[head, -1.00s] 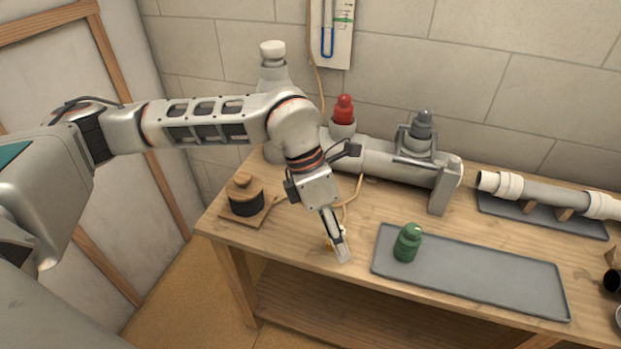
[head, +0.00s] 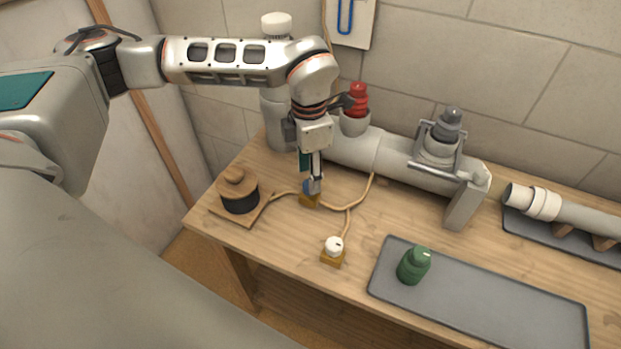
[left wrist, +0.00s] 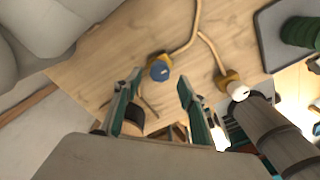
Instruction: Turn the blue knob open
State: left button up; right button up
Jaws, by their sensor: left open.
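The blue knob (left wrist: 160,71) sits on a small brass base at the end of a tan hose on the table. In the head view the blue knob (head: 309,187) is partly covered by my left gripper (head: 314,188), whose fingers point down at it. In the left wrist view my left gripper (left wrist: 158,92) is open, with the knob a little beyond the gap between the fingertips. I cannot tell from the head view whether the fingers touch it. My right gripper is not in view.
A white knob (head: 333,244) on a brass base stands nearby. A dark pot with a wooden lid (head: 238,189) is to the left. A grey tray (head: 480,300) with a green bottle-like piece (head: 414,265) lies to the right. A grey pipe (head: 390,155) with a red cap (head: 357,98) runs behind.

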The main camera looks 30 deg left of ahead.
pick_arm(q)
notch_tip(320, 180, down, 2)
jog(key=shift+f, duration=0.55)
jog(key=shift+w, duration=0.1)
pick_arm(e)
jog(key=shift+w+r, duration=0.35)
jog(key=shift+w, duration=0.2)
pick_arm(q)
jog(key=shift+c, duration=0.3)
jog(key=c, duration=1)
jog(key=shift+c, duration=0.2)
